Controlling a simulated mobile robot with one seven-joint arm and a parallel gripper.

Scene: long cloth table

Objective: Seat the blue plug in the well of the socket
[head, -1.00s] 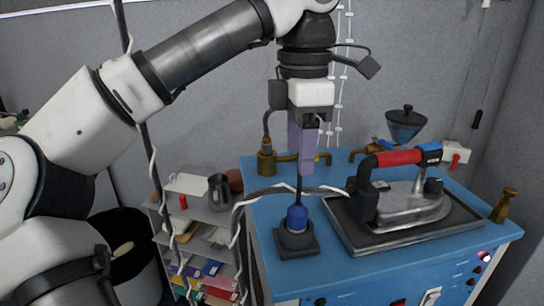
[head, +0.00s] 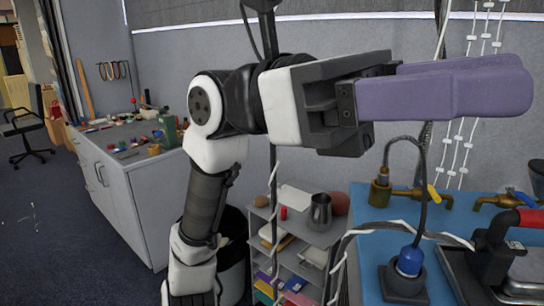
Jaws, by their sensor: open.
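The blue plug (head: 410,260) stands nearly upright in the round opening of the dark socket (head: 402,284), at the lower right of the head view. Its lower end is hidden inside the well, so I cannot tell its exact depth. A dark cable rises from its top and loops over. My gripper (head: 518,72) is large and close to the camera, with its purple fingers pointing right. It is open, holds nothing, and is well apart from the plug.
The socket stands on the blue table top (head: 366,262). An iron with a red handle (head: 533,218) is beside it at the right edge. Brass valves (head: 381,188) stand behind. A grey shelf (head: 322,238) is to the left, with a cabinet (head: 130,190) farther left.

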